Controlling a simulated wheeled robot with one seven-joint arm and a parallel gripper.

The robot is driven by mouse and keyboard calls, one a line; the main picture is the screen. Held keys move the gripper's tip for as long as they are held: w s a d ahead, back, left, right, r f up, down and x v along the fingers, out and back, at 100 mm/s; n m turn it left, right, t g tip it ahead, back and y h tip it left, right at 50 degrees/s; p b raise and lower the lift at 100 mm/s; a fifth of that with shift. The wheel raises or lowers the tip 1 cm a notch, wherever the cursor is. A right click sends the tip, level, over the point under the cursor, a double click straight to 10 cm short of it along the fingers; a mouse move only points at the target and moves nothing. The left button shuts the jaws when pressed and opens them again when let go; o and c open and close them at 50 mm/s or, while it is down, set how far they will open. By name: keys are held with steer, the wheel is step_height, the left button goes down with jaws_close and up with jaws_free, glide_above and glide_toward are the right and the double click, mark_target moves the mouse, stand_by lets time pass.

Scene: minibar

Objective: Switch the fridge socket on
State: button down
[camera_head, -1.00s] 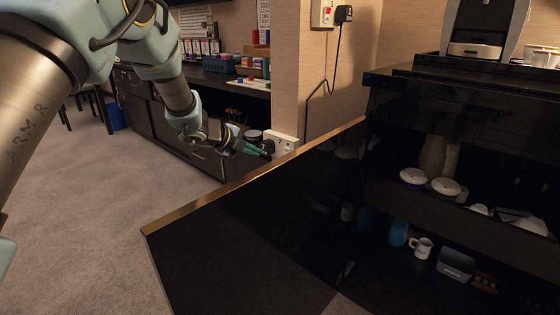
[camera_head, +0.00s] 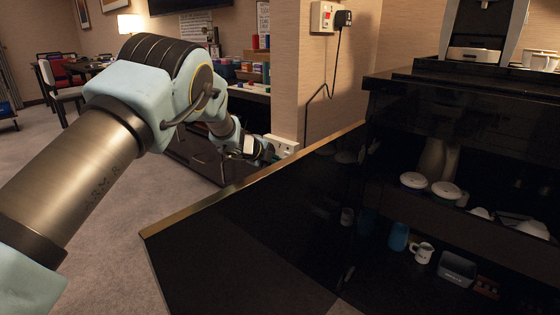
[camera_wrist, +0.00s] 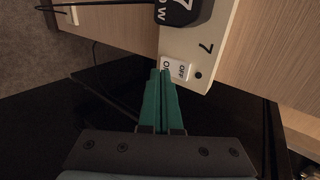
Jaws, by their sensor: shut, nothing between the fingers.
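A white socket plate (camera_wrist: 214,42) fills the top of the wrist view, with a black plug (camera_wrist: 178,10) in it. Its white rocker switch (camera_wrist: 177,67) is marked ON and OFF, and part of it is behind my fingertips. My gripper (camera_wrist: 161,73) has its green fingers shut together with nothing between them. The tips are at the edge of the switch; I cannot tell whether they touch it or which way it is set. In the head view this low socket (camera_head: 285,145) is on the wall end, with my gripper (camera_head: 268,153) just beside it, partly hidden by my arm.
A second socket (camera_head: 322,16) with a red switch and a black plug (camera_head: 343,18) is higher on the wall, its cable hanging down. The black counter (camera_head: 240,225) with a wooden edge stands in front. Cups and a kettle are on shelves at right.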

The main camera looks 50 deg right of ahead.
steer(key=shift+d+f, duration=0.15)
steer(key=shift+d, duration=0.6)
steer(key=shift+d, duration=0.1)
steer(key=shift+r+p, duration=0.2)
steer(key=shift+p, duration=0.25)
steer(key=shift+r+p, duration=0.65)
steer(key=shift+p, duration=0.05)
